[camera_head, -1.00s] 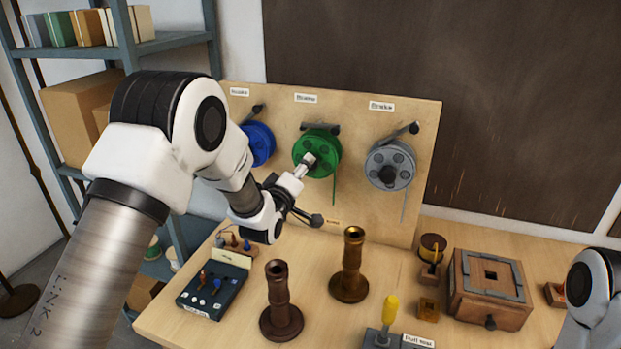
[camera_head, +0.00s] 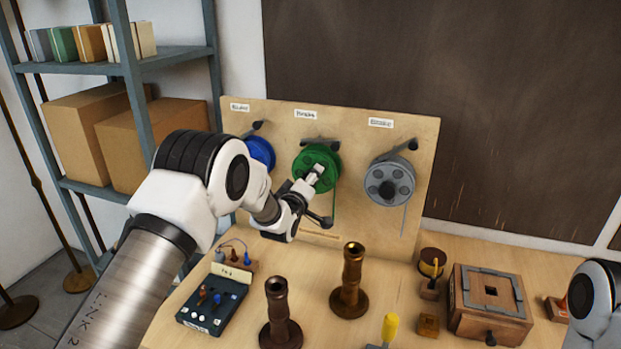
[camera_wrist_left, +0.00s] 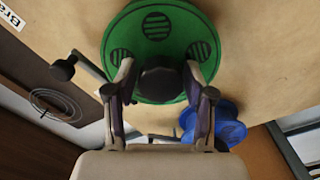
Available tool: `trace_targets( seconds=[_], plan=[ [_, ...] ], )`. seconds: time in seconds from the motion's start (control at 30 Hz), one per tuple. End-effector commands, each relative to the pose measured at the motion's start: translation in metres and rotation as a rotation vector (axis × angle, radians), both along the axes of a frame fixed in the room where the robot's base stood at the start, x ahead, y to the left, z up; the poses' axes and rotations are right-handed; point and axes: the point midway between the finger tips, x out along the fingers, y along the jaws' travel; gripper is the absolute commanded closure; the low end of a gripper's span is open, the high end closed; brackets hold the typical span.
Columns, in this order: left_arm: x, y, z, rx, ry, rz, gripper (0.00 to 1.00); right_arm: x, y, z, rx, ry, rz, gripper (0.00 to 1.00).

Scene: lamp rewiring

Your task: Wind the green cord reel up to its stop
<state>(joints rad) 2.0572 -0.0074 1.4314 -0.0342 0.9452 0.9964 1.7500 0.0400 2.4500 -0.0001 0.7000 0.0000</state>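The green cord reel (camera_head: 304,164) hangs on the upright wooden board, with a green cord hanging from it. In the left wrist view the reel (camera_wrist_left: 157,28) fills the upper middle, and its dark central knob (camera_wrist_left: 160,79) faces me. My left gripper (camera_head: 318,172) is at the front of the reel. In the left wrist view its fingers (camera_wrist_left: 160,66) stand on both sides of the knob, very close to it. I cannot tell whether they press on it. A dark-knobbed rod (camera_wrist_left: 63,69) shows left of the fingers. My right gripper is out of view.
A blue reel (camera_head: 260,152) hangs left, close to my left arm, and a grey reel (camera_head: 378,190) hangs right. Brown turned columns (camera_head: 351,281) stand on the bench below, beside a switch panel (camera_head: 213,303). A wooden box (camera_head: 490,318) sits right.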

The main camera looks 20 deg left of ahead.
Motion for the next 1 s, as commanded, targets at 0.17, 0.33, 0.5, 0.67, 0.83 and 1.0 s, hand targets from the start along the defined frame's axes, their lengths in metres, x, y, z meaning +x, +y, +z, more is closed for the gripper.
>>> trace_targets(
  seconds=[0.17,0.33,0.5,0.67,0.83,1.0],
  plan=[
    [0.000,0.000,0.000,0.000,-0.001,-0.001,0.93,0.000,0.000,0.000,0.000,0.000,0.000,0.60],
    [0.000,0.000,0.000,0.005,-0.002,0.000,0.93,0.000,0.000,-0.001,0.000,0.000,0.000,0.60],
    [0.000,0.000,-0.001,0.039,-0.004,0.000,0.93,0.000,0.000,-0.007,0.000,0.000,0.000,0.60],
    [0.000,0.000,-0.002,0.110,-0.009,0.000,0.93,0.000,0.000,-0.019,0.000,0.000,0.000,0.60],
    [0.000,0.000,-0.003,0.231,-0.013,0.001,0.93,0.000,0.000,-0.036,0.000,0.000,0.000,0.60],
    [0.000,0.000,-0.004,0.384,-0.019,0.001,0.93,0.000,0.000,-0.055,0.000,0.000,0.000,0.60]
  ],
)
